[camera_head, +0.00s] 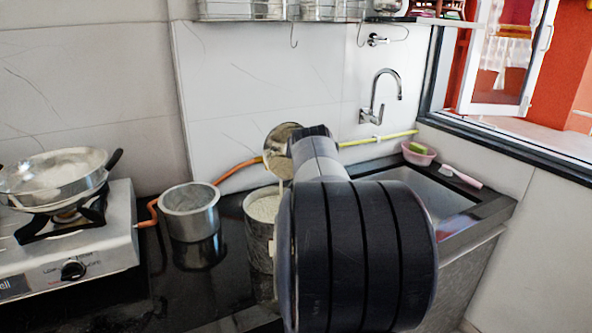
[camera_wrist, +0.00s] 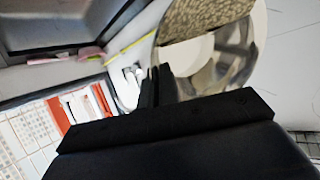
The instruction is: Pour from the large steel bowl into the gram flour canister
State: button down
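The large steel bowl (camera_head: 276,160) is tipped steeply on its side above the counter, its open side facing down and left. A thin pale streak shows below its rim, over the gram flour canister (camera_head: 259,240). The canister is a steel cylinder standing upright, with pale flour visible inside; my arm covers its right side. In the wrist view the bowl (camera_wrist: 205,47) shows grainy contents against its shiny inner wall. My gripper (camera_wrist: 153,86) is shut on the bowl's rim; in the head view my arm largely hides the fingers.
A steel pot (camera_head: 190,222) stands left of the canister. A gas stove (camera_head: 100,255) with a pan (camera_head: 60,178) is at far left. A sink (camera_head: 430,190), a tap (camera_head: 380,95) and a pink bowl (camera_head: 418,155) are at right. The wall is close behind.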

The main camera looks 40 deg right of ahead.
jog(key=shift+a+r+h+b, duration=0.1)
jog(key=shift+a+h+b, duration=0.25)
jog(key=shift+b, duration=1.75)
jog(key=shift+s+r+t+b, duration=0.15)
jog(key=shift+t+b, duration=0.15)
jog(key=shift+b, duration=0.15)
jog(key=shift+s+a+n+h+b, duration=0.1)
jog(key=shift+a+n+h+b, duration=0.35)
jog(key=shift+b, duration=1.9)
jog(key=shift+r+t+h+b, duration=0.2)
jog(key=shift+t+h+b, duration=0.1)
jog(key=shift+t+b, duration=0.15)
jog(key=shift+a+f+b, duration=0.1)
jog(key=shift+b, duration=0.8)
jog(key=shift+s+a+h+b, duration=0.25)
jog(key=shift+h+b, duration=0.15)
jog(key=shift+b, duration=1.25)
jog(key=shift+r+t, duration=0.2)
jog(key=shift+t, duration=0.05)
jog(key=shift+s+a+n+t+h+b, duration=0.1)
jog(key=shift+a+n+t+h+b, duration=0.3)
jog(key=shift+b, duration=2.05)
jog(key=shift+a+b, duration=0.1)
jog(key=shift+b, duration=0.25)
